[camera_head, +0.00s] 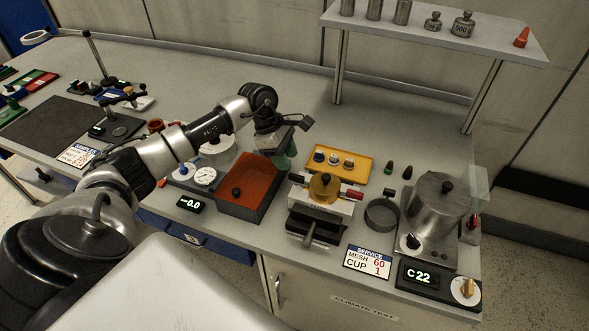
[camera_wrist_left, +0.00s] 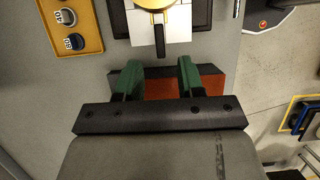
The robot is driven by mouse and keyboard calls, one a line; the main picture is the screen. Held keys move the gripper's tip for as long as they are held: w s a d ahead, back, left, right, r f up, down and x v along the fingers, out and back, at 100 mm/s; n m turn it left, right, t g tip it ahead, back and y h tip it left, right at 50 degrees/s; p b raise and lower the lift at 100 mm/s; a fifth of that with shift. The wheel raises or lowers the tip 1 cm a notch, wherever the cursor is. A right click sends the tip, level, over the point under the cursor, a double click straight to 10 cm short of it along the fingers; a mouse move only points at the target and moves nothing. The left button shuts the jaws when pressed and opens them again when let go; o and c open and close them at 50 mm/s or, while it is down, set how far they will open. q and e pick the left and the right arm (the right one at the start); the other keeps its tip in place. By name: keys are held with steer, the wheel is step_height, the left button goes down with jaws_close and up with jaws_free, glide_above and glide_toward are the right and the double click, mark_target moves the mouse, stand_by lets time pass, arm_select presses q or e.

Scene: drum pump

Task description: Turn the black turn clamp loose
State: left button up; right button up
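The pump unit (camera_head: 322,207) stands on the bench with a round brass part (camera_head: 325,188) on top. A narrow black lever, which looks like the black turn clamp (camera_wrist_left: 160,42), juts from the brass part toward my left gripper in the wrist view. It also shows as a dark piece at the unit's left side in the head view (camera_head: 298,179). I cannot tell how far it is turned. My left gripper (camera_wrist_left: 160,78) has two green fingers, apart with nothing between them. It hangs over the orange-red tray, short of the lever; in the head view it (camera_head: 284,160) is left of the unit. My right gripper is not in view.
The orange-red tray (camera_head: 264,170) lies left of the unit, and a yellow tray (camera_head: 340,166) with small knobs lies behind it. A ring (camera_head: 381,213) and a metal pot (camera_head: 438,207) stand to the right. A raised shelf (camera_head: 430,28) stands at the back.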

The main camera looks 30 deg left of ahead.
mark_target(295, 175)
arm_select(q)
steer(key=p+x, duration=0.1)
steer(key=x, duration=0.5)
steer(key=shift+c, duration=0.4)
jaws_close()
